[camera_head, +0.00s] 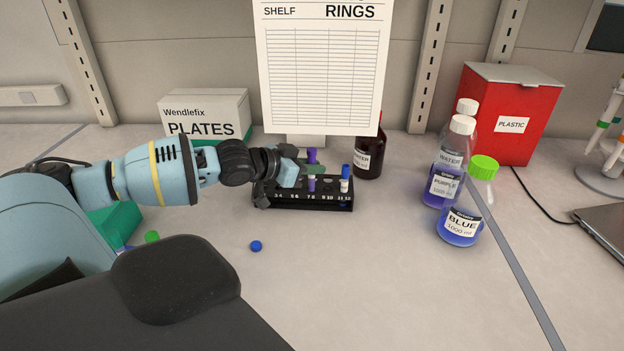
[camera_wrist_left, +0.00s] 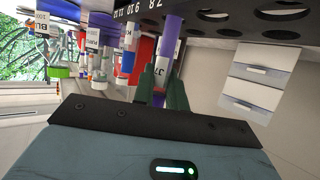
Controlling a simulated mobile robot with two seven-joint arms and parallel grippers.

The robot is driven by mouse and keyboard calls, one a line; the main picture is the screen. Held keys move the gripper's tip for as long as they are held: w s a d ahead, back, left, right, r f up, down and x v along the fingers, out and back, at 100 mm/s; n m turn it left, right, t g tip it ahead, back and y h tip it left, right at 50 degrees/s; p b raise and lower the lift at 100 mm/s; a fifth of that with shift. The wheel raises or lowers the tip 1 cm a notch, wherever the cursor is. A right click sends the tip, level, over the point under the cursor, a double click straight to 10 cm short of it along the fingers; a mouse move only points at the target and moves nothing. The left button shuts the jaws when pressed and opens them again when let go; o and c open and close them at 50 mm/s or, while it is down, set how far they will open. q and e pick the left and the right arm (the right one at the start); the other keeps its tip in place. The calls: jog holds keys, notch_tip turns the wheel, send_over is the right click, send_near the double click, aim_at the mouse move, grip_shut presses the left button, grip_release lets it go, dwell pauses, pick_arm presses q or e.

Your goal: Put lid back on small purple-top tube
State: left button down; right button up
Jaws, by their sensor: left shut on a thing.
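A purple-top tube (camera_head: 312,156) stands upright at the dark rack (camera_head: 300,203), its purple cap showing above my left fingers. My left gripper (camera_head: 313,169) reaches in from the left and is shut on this tube. The left wrist view looks inverted: there the green fingers (camera_wrist_left: 162,88) straddle the tube's pale labelled part, and purple (camera_wrist_left: 171,38) shows towards the rack (camera_wrist_left: 240,22). I cannot tell how deep the tube sits in the rack. No separate purple lid can be made out. My right gripper is not in view.
A blue-capped tube (camera_head: 345,178) stands at the rack's right end. A blue cap (camera_head: 256,246) and a green cap (camera_head: 152,236) lie on the table. A brown bottle (camera_head: 369,150) is close behind the rack; BLUE (camera_head: 461,222) and PURPLE (camera_head: 441,188) bottles stand right. The front middle is clear.

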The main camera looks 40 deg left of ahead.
aim_at(312, 190)
pick_arm(q)
jog(key=shift+f, duration=1.7)
jog(key=shift+f, duration=0.1)
jog(key=c, duration=1.4)
grip_release()
